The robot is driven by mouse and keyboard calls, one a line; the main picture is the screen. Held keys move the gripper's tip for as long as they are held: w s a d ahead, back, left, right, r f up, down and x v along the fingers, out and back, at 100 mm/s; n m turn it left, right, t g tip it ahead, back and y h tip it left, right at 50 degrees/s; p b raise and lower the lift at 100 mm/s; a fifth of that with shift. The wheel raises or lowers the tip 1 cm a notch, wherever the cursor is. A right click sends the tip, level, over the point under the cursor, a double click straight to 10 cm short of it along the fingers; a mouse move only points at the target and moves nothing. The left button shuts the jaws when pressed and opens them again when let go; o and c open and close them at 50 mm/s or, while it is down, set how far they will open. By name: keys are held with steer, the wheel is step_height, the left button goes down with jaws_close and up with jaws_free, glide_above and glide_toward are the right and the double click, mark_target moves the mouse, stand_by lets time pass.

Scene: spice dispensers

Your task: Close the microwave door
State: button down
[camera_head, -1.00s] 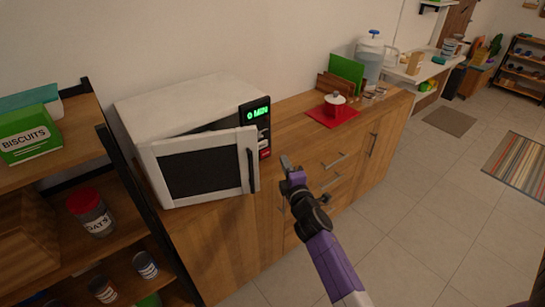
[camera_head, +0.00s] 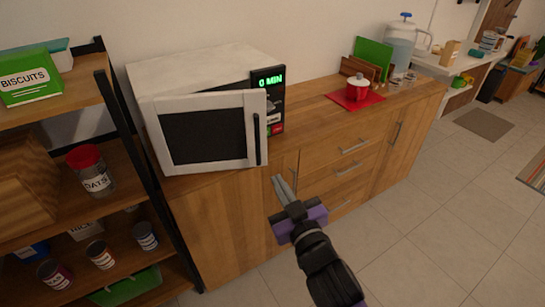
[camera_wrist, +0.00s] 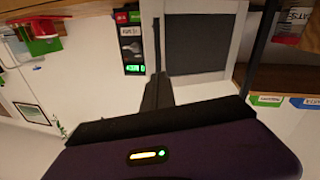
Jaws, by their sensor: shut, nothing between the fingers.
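The white microwave (camera_head: 205,75) stands on the wooden cabinet, its green display (camera_head: 268,80) reading "0 MIN". Its door (camera_head: 205,133), with a dark window and a black handle (camera_head: 257,140), is partly open, swung out from the front with its handle side away from the body. My gripper (camera_head: 282,184) is shut and empty, in front of the cabinet, below and right of the handle and apart from the door. In the wrist view the picture is turned over; the door (camera_wrist: 197,45) and its handle (camera_wrist: 157,45) lie beyond my gripper's dark fingers (camera_wrist: 157,92).
A shelf unit (camera_head: 118,120) with biscuits and tins stands close at the left. The floor (camera_head: 430,220) at the right is clear.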

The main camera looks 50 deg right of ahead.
steer(key=m, duration=0.1)
steer(key=m+p, duration=0.1)
steer(key=p, duration=0.2)
glide_toward(258, 142)
steer(key=x, duration=0.5)
steer(key=shift+r, duration=0.2)
steer(key=shift+x, duration=0.95)
steer(key=shift+f, duration=0.2)
steer(key=w+d, duration=0.8)
steer(key=w, duration=0.1)
steer(key=shift+w+d+r+b, duration=0.2)
steer(key=shift+w+r+b, duration=0.1)
steer(key=shift+b, duration=0.15)
steer(key=shift+f, duration=0.1)
